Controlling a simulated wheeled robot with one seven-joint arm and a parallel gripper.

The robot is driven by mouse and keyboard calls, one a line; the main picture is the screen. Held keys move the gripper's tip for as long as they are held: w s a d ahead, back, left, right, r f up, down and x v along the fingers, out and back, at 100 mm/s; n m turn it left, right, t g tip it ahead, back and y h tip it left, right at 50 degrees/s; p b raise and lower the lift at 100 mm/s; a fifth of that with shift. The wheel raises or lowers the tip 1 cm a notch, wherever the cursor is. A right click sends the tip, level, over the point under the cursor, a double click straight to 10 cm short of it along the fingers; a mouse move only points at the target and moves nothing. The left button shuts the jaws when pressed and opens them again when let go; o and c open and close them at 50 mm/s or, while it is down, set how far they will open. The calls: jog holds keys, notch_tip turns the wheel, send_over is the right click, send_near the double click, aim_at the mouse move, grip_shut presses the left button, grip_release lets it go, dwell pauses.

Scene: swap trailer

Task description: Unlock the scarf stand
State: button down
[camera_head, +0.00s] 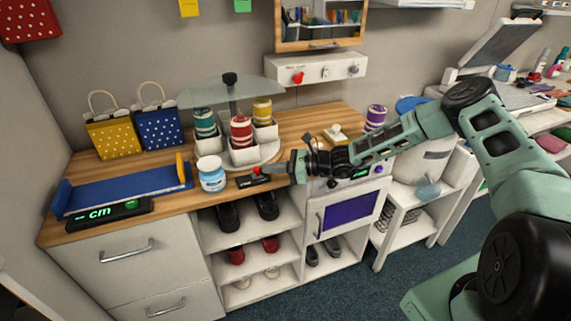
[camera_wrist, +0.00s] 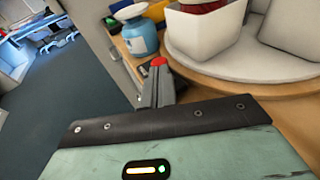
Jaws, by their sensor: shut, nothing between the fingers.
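The scarf stand (camera_head: 256,160) is a white round turntable with white bins holding rolled teal, red and yellow scarves, under a translucent canopy. Its turntable rim also shows in the wrist view (camera_wrist: 200,77). A small black box (camera_head: 250,181) with a red knob (camera_head: 257,170) sits at the counter's front edge, before the stand. My gripper (camera_head: 272,170) comes in from the right, beside the knob. In the wrist view the shut fingers (camera_wrist: 156,88) point at the red knob (camera_wrist: 158,62). I cannot tell whether they touch it.
A blue-labelled jar (camera_head: 211,175) stands left of the black box and close to it. A blue tray (camera_head: 125,188), a green-lit display (camera_head: 110,213) and two dotted bags (camera_head: 160,127) are further left. A small wooden item (camera_head: 335,135) is behind my wrist. Open shoe shelves (camera_head: 255,245) lie below the counter.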

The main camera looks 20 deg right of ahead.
aim_at(262, 181)
jog(key=shift+w+a, duration=0.15)
jog(key=shift+a, duration=0.1)
jog(key=shift+a, duration=1.8)
jog(key=shift+s+d+r, duration=0.1)
jog(key=shift+s+d, duration=0.1)
jog(key=shift+d, duration=0.15)
jog(key=b+v, duration=0.1)
jog(key=v, duration=1.2)
jog(key=shift+d+b, duration=0.3)
jog(key=shift+b, duration=0.1)
jog(key=shift+s, duration=0.1)
